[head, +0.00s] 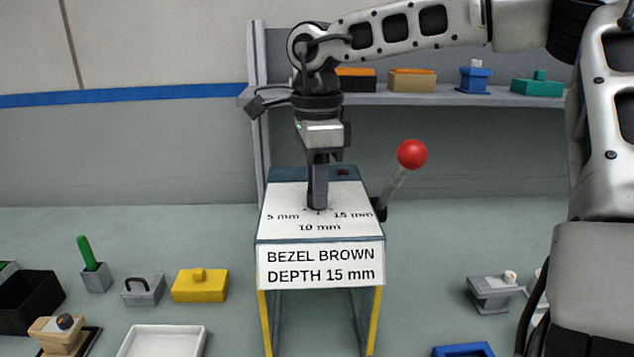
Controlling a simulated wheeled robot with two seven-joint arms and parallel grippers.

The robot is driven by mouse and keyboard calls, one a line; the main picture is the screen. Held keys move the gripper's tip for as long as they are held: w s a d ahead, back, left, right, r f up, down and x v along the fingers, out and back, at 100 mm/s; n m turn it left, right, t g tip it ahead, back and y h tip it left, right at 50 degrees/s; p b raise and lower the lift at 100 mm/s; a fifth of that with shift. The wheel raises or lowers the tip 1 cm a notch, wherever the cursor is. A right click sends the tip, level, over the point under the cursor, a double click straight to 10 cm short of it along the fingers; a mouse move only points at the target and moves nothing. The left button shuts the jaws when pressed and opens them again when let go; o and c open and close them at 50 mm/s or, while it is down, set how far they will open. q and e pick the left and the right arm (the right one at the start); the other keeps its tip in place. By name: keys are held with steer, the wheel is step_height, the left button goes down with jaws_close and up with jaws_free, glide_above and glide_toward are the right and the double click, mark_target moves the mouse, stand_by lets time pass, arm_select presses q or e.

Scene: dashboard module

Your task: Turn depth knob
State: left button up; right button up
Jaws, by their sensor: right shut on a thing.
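A dashboard module (280,228) stands in the middle on yellow-edged legs. Its white top carries the marks 5 mm, 10 mm and 15 mm around a dial. Its front label (320,265) reads "BEZEL BROWN DEPTH 15 mm". My right gripper (318,205) points straight down at the dial centre and is shut on the depth knob there. The fingers hide the knob, so its pointing direction cannot be told. A lever with a red ball (412,154) rises at the module's right side. My left gripper is not in view.
A shelf (420,98) behind holds several coloured blocks. On the left are a yellow block (200,286), a grey handled block (143,290), a green-handled piece (88,255) and a white tray (160,328). A grey fixture (493,293) stands on the right.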

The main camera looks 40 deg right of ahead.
steer(key=shift+r+n, duration=0.15)
steer(key=shift+n, duration=0.45)
steer(key=o, duration=1)
step_height(320, 180, up, 16)
steer(key=shift+f, duration=0.1)
stand_by(0.4)
